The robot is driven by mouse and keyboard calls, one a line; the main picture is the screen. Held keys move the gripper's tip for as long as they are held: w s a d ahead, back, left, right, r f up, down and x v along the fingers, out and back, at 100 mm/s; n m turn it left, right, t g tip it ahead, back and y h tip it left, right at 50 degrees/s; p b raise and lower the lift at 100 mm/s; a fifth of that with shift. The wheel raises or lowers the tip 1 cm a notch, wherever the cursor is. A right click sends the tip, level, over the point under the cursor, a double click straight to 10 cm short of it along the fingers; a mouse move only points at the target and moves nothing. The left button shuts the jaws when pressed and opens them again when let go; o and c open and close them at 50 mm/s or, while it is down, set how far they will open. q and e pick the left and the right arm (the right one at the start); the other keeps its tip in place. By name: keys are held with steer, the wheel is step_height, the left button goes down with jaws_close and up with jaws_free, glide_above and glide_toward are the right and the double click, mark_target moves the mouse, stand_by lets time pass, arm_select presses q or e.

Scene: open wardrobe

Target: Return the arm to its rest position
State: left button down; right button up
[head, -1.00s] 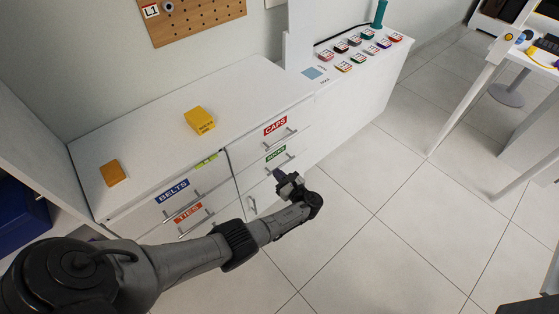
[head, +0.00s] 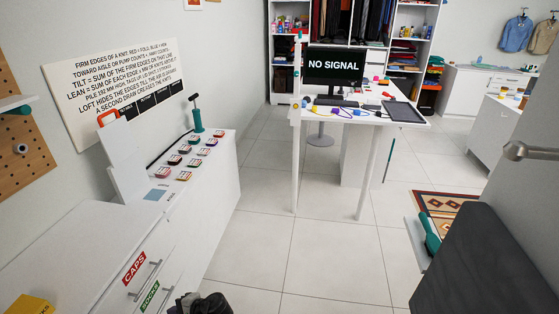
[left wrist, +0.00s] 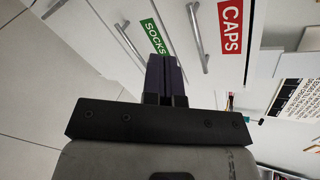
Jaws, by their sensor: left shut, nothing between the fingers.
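My left gripper (head: 186,303) shows only in part at the bottom edge of the head view, in front of the drawer unit near the SOCKS drawer (head: 148,296). In the left wrist view the dark fingers of my left gripper (left wrist: 165,60) are together with nothing between them. The SOCKS drawer label (left wrist: 154,37) and the CAPS drawer label (left wrist: 231,26) lie beyond the fingertips. I cannot tell the exact gap to the drawer fronts. Most of my left arm is below the head view. My right gripper is out of view.
The white drawer unit (head: 60,250) has a yellow block (head: 30,304) on top. A white counter (head: 215,195) holds several coloured pieces and a green-handled tool (head: 196,118). A white desk (head: 345,116) with a monitor (head: 333,66) stands beyond. The tiled floor (head: 325,245) between is largely clear.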

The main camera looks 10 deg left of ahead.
arm_select(q)
steer(key=w+d+r+n+t+h, duration=0.5)
steer(key=d+r, duration=0.3)
steer(key=r, duration=0.3)
steer(key=s+d+r+t+h+p, duration=0.25)
steer(key=s+d+r+h, duration=0.4)
steer(key=s, duration=0.35)
steer(key=s+d+r+h, duration=0.1)
steer(key=s+d+h, duration=0.15)
steer(key=s, duration=1.05)
steer(key=s+f+g+p, duration=0.15)
steer(key=s+f, duration=0.25)
steer(key=s, duration=0.4)
steer(key=s+f+g+p, duration=0.1)
steer(key=s+f+g, duration=0.1)
steer(key=s+f, duration=0.45)
step_height(320, 180, up, 40)
steer(key=s+p, duration=0.1)
steer(key=p, duration=3.6)
steer(key=shift+y+p, duration=0.3)
steer(key=shift+s+f, duration=0.1)
